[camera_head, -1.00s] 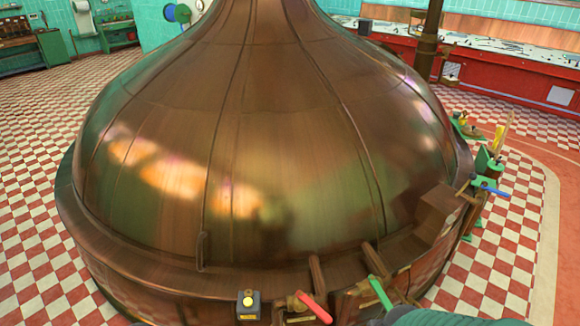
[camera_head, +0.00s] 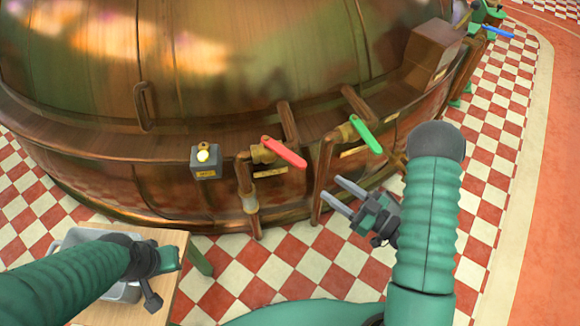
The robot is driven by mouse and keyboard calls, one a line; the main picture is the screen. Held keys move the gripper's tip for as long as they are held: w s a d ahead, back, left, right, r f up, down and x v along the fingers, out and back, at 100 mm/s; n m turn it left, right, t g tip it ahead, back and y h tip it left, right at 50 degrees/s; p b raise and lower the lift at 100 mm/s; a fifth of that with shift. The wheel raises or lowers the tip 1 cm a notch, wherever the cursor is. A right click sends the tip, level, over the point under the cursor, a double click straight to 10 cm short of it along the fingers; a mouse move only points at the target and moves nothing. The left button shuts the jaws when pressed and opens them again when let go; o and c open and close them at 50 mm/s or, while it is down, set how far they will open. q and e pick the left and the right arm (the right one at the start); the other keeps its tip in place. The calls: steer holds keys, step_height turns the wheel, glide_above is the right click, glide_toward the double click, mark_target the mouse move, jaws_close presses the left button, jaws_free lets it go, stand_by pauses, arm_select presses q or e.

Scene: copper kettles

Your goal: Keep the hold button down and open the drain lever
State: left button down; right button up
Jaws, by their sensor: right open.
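My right gripper (camera_head: 332,189) is open and empty, in front of and below the green lever, fingers pointing left. My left gripper (camera_head: 158,272) is at lower left, above a wooden table, below the button; its fingers are not clear.
The copper kettle (camera_head: 270,60) fills the back, with pipes running down its front. A wooden table (camera_head: 170,240) with a grey bin (camera_head: 62,243) stands at lower left. Checkered floor (camera_head: 280,262) lies open between my arms. A blue lever (camera_head: 498,32) is at far upper right.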

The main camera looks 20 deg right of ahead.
mark_target(291, 158)
steer(key=b+x, duration=0.1)
steer(key=x, duration=0.7)
steer(key=b+x, duration=0.1)
steer(key=x, duration=0.7)
steer(key=shift+w+r, duration=0.2)
steer(key=shift+w, duration=0.05)
steer(key=shift+c, duration=0.5)
steer(key=shift+c, duration=1.1)
jaws_close()
